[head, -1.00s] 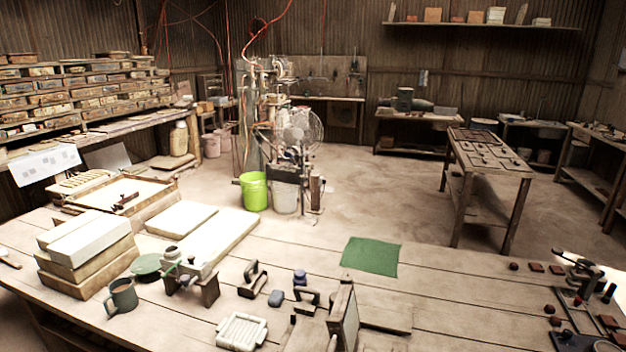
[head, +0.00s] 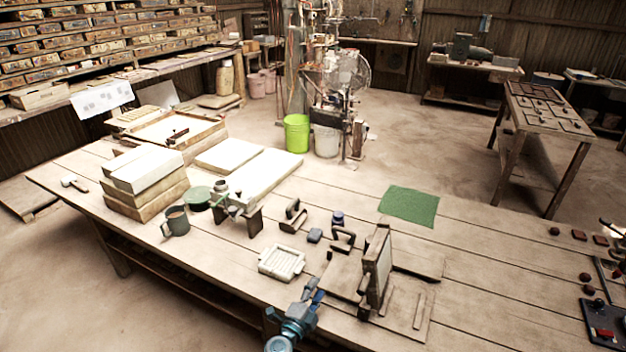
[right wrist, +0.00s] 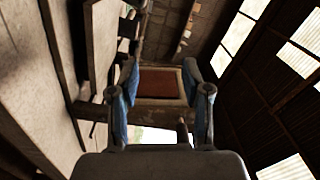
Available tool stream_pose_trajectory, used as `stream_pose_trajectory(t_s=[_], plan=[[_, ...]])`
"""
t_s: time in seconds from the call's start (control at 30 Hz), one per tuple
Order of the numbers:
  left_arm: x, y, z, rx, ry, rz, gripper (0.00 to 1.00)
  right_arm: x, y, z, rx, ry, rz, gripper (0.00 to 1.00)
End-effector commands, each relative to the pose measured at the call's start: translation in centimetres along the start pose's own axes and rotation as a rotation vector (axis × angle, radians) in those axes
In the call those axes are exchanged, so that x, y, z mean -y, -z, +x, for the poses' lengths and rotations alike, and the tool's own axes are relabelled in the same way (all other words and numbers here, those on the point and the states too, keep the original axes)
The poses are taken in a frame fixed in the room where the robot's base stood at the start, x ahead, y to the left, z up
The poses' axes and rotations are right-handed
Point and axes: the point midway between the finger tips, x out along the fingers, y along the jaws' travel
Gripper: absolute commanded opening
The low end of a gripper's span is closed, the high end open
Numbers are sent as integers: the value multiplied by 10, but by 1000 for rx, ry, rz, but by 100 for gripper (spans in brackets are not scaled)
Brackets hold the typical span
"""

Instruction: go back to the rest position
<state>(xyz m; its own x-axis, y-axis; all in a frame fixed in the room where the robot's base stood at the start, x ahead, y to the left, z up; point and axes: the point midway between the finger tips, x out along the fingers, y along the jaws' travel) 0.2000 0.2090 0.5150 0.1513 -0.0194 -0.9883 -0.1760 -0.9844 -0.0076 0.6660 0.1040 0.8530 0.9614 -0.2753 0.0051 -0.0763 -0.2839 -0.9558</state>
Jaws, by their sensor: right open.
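My right gripper (head: 314,292) shows at the bottom middle of the head view, at the near edge of the workbench (head: 480,290). Its blue-padded fingers are apart. In the right wrist view the two fingers of the right gripper (right wrist: 163,85) stand wide apart with nothing held between them. The hinged wooden press (head: 376,265) stands on the bench just right of this gripper, its plate upright. A white ribbed tray (head: 282,263) lies up and left of the gripper. My left gripper is not in view.
Stacked blocks (head: 145,185), a mug (head: 176,222) and a metal clamp-like tool (head: 236,205) stand on the left of the bench. A green mat (head: 409,206) lies behind the press. A control box (head: 603,322) is at the far right. Floor at lower left is clear.

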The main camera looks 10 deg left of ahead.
Motion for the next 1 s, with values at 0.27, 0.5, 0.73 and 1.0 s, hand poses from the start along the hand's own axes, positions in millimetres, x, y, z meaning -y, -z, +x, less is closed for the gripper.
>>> stream_pose_trajectory(t_s=[0.27,0.5,0.73,1.0], plan=[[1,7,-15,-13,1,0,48,3,-4,-6,80,55,19,48],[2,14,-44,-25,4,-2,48,-10,-1,-59,446,352,-31,48],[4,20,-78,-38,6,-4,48,-95,44,-153,840,453,-425,48],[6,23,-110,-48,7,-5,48,-241,161,-257,1222,109,-974,48]])
